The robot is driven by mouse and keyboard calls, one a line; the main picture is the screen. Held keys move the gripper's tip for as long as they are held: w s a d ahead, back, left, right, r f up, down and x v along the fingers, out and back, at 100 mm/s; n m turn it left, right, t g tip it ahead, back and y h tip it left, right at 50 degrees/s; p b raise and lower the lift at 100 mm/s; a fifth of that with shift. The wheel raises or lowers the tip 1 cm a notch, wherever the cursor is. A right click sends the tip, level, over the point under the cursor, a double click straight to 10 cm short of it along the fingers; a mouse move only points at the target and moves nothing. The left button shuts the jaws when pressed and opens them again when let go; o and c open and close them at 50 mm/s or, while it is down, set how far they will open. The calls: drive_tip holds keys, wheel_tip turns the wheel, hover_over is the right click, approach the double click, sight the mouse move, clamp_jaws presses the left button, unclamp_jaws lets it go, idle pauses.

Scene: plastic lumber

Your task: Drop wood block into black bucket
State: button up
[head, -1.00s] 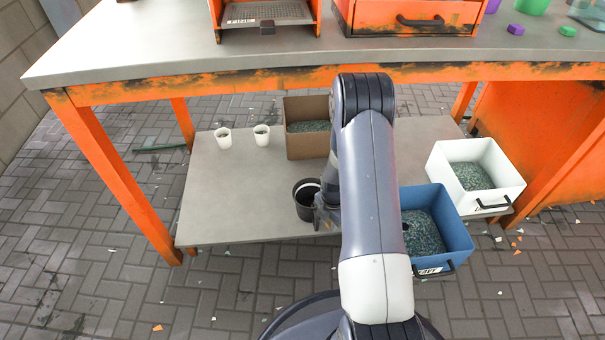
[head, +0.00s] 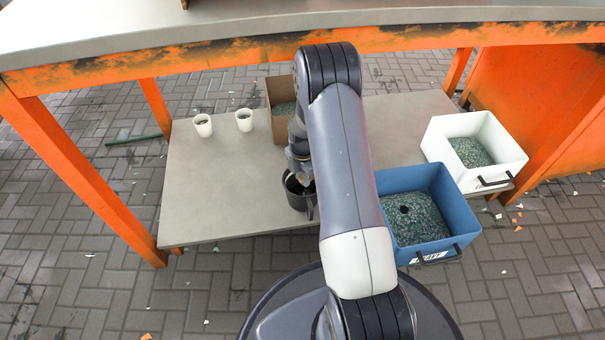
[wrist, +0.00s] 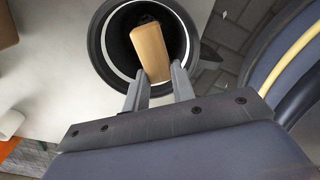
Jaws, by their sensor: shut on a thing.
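The wood block (wrist: 152,53) is light tan and shows in the wrist view, between the fingertips of my gripper (wrist: 158,84). My gripper is shut on the near end of the block. The block's far end points into the mouth of the black bucket (wrist: 97,45), which has a pale ring inside its rim. In the head view the black bucket (head: 294,198) stands on the lower shelf, partly hidden by my arm. My gripper (head: 303,178) is right above its opening there. I cannot tell how deep the block reaches.
A blue bin (head: 455,208) and a white bin (head: 508,155) with granules stand right of my arm. A brown box (head: 270,95) and two white cups (head: 203,126) are at the back of the shelf (head: 215,185). The orange-edged tabletop (head: 200,50) overhangs it.

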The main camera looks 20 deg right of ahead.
drive_tip(key=shift+f, duration=0.65)
drive_tip(key=o, duration=1)
drive_tip(key=shift+o, duration=0.2)
wheel_tip(320, 180, up, 11)
drive_tip(key=p, duration=0.4)
drive_tip(key=shift+f, duration=0.1)
